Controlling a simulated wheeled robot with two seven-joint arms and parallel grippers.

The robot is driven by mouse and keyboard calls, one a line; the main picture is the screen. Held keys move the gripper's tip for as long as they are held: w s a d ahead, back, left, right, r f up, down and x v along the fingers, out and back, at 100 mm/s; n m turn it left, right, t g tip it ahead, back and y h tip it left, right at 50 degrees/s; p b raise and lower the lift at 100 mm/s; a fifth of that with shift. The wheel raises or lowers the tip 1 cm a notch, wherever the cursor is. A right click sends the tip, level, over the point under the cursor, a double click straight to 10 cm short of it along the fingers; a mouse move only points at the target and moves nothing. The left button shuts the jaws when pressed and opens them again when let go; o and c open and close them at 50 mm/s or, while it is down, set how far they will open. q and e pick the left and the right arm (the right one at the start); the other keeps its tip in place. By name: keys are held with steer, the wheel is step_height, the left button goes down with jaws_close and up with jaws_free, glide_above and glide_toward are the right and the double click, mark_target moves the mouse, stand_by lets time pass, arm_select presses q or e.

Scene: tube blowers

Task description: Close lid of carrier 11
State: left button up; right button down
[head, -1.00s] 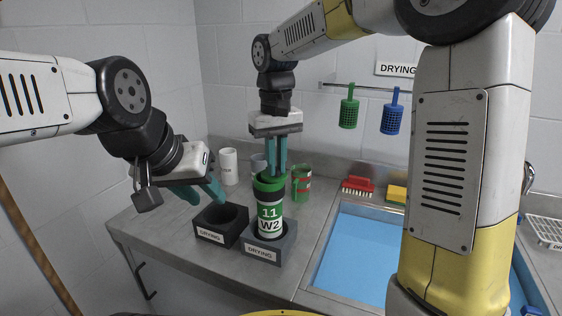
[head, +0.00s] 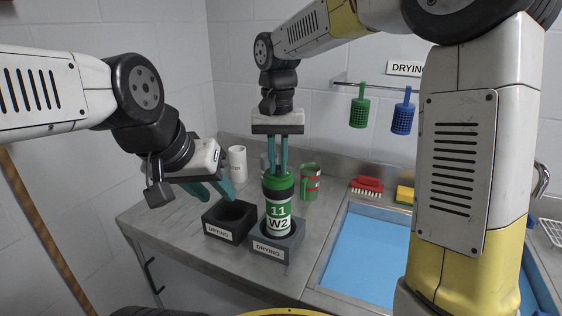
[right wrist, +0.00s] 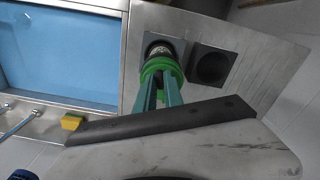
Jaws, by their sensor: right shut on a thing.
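Carrier 11 (head: 279,219), a green and white cylinder marked "11 W2", stands upright in the grey drying block (head: 290,249). Its green lid (head: 278,182) is at the top of the carrier. My right gripper (head: 279,172) points straight down from above and is shut on the lid. In the right wrist view the fingers (right wrist: 158,95) meet the green lid (right wrist: 160,70) from above. I cannot tell whether the lid is fully seated. My left gripper (head: 217,192) is open and empty, above and left of the black block.
The empty black drying block (head: 228,222) stands left of the grey one. Behind are a white cup (head: 237,162) and a green-and-red can (head: 310,182). The blue sink (head: 365,255), red brush (head: 367,186) and yellow sponge (head: 405,194) are to the right.

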mark_target(278, 167)
steer(key=c, duration=1.4)
jaws_free()
steer(key=shift+c, duration=0.2)
step_height(278, 167, up, 8)
steer(key=shift+f, duration=0.1)
steer(key=s+d+f+t+y, duration=0.1)
steer(key=s+d+f+t, duration=0.1)
steer(key=s+d, duration=0.5)
steer(key=s+d+f+t+y, duration=0.1)
steer(key=s+d+f+t, duration=0.2)
steer(key=s+d, duration=0.5)
steer(key=d+t, duration=0.1)
steer(key=d, duration=0.1)
steer(key=shift+s+d+f, duration=0.25)
steer(key=shift+d+f, duration=0.05)
steer(key=shift+f, duration=0.05)
